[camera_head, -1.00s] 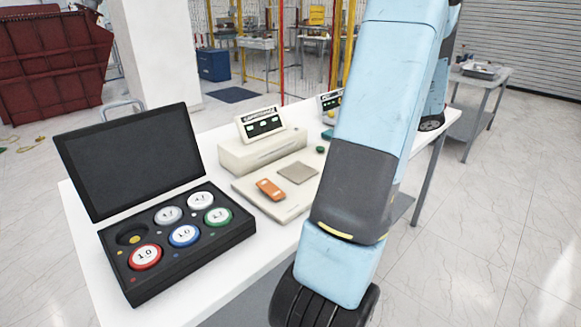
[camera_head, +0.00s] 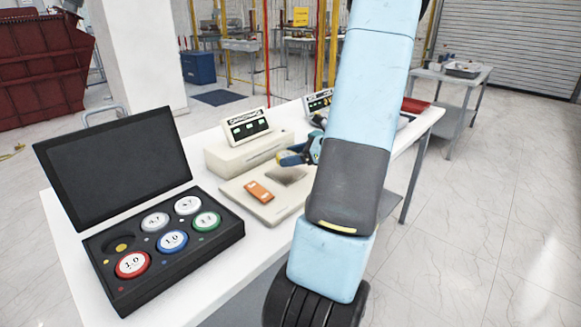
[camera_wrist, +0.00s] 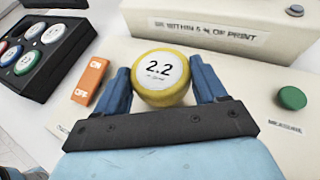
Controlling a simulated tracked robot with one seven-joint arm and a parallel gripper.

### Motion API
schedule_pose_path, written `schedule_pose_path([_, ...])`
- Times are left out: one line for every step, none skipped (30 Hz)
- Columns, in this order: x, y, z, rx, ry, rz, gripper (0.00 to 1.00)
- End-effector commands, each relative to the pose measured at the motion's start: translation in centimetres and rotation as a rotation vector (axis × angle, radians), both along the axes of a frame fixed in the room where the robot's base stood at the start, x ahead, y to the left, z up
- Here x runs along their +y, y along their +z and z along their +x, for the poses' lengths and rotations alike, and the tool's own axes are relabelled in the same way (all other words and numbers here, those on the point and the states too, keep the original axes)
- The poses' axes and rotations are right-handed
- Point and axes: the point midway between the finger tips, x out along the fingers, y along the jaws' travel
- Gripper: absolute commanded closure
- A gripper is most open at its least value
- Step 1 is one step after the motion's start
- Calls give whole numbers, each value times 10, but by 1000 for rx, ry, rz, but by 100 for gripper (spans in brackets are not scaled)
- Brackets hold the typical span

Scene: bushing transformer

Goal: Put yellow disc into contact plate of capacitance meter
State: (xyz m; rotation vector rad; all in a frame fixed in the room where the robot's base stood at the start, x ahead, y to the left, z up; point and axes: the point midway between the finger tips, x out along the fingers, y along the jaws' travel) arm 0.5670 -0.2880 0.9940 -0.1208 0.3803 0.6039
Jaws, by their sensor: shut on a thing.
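The yellow disc (camera_wrist: 164,97) has a white face marked 2.2. In the wrist view my gripper (camera_wrist: 160,72) is shut on it, with one blue finger on each side. The capacitance meter (camera_head: 243,152) is a beige unit with a display and a flat base on the table. Its grey contact plate (camera_head: 288,176) shows partly in the head view, just below my gripper (camera_head: 294,156). In the wrist view the disc and gripper hide the plate. I cannot tell whether the disc touches it.
An orange ON/OFF switch (camera_wrist: 89,80) lies left of the disc, and a green MEASURE button (camera_wrist: 292,98) lies right. An open black case (camera_head: 170,245) holds several coloured discs and one empty round slot (camera_head: 121,247). Another display device (camera_head: 318,101) stands farther back.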

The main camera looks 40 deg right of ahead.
Motion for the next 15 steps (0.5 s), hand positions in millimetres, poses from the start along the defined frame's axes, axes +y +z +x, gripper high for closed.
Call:
schedule_pose_path([2,-3,2,0,1,2,70])
schedule_pose_path([4,-5,3,0,2,2,70])
schedule_pose_path([6,-9,5,2,2,3,70])
schedule_pose_path([6,-12,5,3,0,4,70])
schedule_pose_path([5,-16,5,2,0,5,70])
schedule_pose_path([5,-21,5,2,-1,4,70])
schedule_pose_path([5,-26,5,3,0,6,70])
schedule_pose_path([5,-29,5,2,-1,5,70])
schedule_pose_path([5,-33,5,1,0,3,70])
schedule_pose_path([5,-36,5,2,0,3,70])
schedule_pose_path([5,-37,4,2,0,3,70])
schedule_pose_path([5,-39,4,1,0,2,70])
schedule_pose_path([5,-39,5,1,1,1,70])
schedule_pose_path([5,-39,5,1,0,1,70])
schedule_pose_path([5,-38,4,1,0,1,70])
